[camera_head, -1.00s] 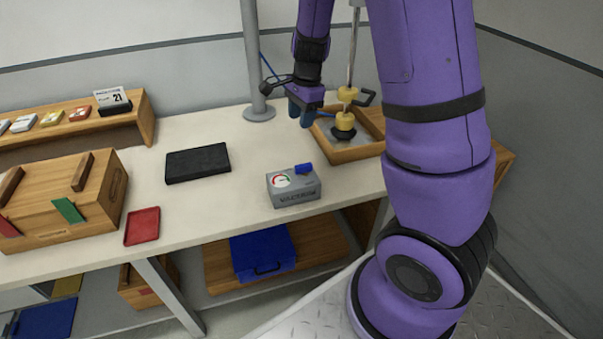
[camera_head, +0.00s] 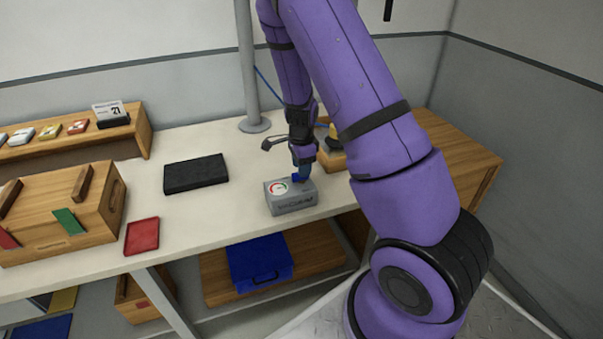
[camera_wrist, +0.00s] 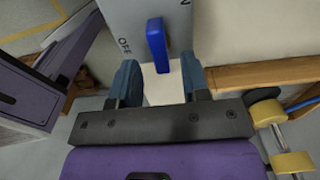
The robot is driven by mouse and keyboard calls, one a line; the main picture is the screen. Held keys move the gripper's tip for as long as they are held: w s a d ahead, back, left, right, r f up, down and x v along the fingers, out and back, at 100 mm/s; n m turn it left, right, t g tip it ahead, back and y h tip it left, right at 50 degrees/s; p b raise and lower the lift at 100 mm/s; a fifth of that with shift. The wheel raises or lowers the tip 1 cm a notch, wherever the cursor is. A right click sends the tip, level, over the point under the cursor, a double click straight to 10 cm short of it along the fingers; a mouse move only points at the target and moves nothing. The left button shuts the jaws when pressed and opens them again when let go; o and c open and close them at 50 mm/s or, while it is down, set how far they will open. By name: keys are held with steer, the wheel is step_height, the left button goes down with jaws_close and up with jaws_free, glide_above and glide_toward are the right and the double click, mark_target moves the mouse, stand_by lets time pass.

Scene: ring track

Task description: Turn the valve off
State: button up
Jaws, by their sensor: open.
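The valve is a blue lever handle (camera_wrist: 157,45) on a grey box (camera_head: 290,198) with a round red-green gauge, on the front part of the table. In the wrist view the lever stands along the picture's vertical, with the printed word OFF to its left and part of another letter at the upper right. My gripper (camera_wrist: 160,82) is open, its two blue fingers on either side of the lever's near end, with gaps showing. In the head view my gripper (camera_head: 303,172) is right above the box and hides part of the lever (camera_head: 297,178).
A black flat case (camera_head: 196,174) and a red tray (camera_head: 142,236) lie to the left. A wooden box (camera_head: 62,220) stands further left. A grey post (camera_head: 246,70) rises behind. A wooden tray (camera_head: 330,160) with yellow-collared parts is behind my gripper, partly hidden.

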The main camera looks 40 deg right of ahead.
steer(key=shift+f, duration=1.4)
jaws_close()
